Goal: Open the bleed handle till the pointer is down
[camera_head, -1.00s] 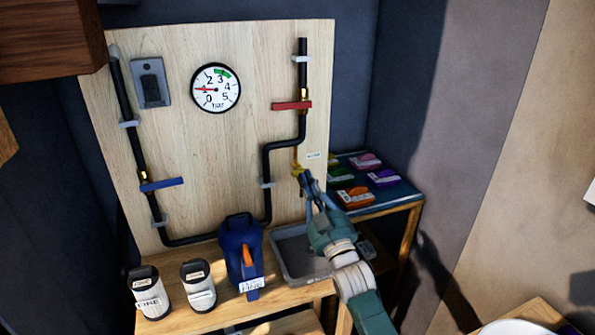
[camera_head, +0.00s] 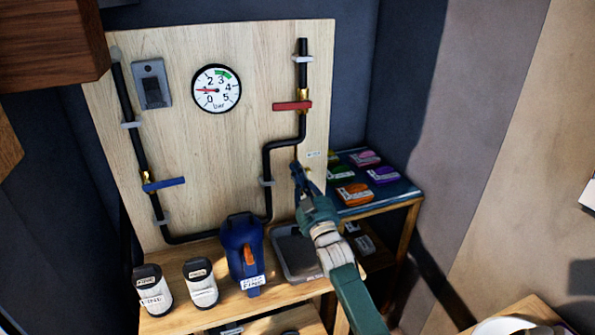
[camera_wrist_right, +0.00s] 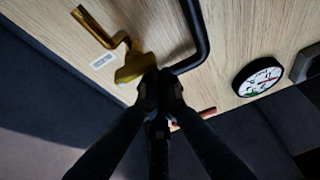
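The round gauge (camera_head: 216,89) hangs on the wooden board, its red pointer lying to the left, near 1. It also shows in the right wrist view (camera_wrist_right: 258,77). The yellow bleed handle (camera_wrist_right: 133,69) and a bent brass pipe (camera_wrist_right: 95,27) are at the end of the black pipe. In the head view my right gripper (camera_head: 298,170) is in front of them and hides most of them. In the wrist view its dark fingertips (camera_wrist_right: 160,88) are close together, right beside the handle; whether they touch it is unclear. My left gripper is out of view.
A red lever (camera_head: 292,106) and a blue lever (camera_head: 164,184) sit on the black pipes. Below stand a blue jug (camera_head: 240,250), two white canisters (camera_head: 201,284) and a grey tray (camera_head: 298,258). Coloured packs (camera_head: 354,194) lie on a side shelf at right.

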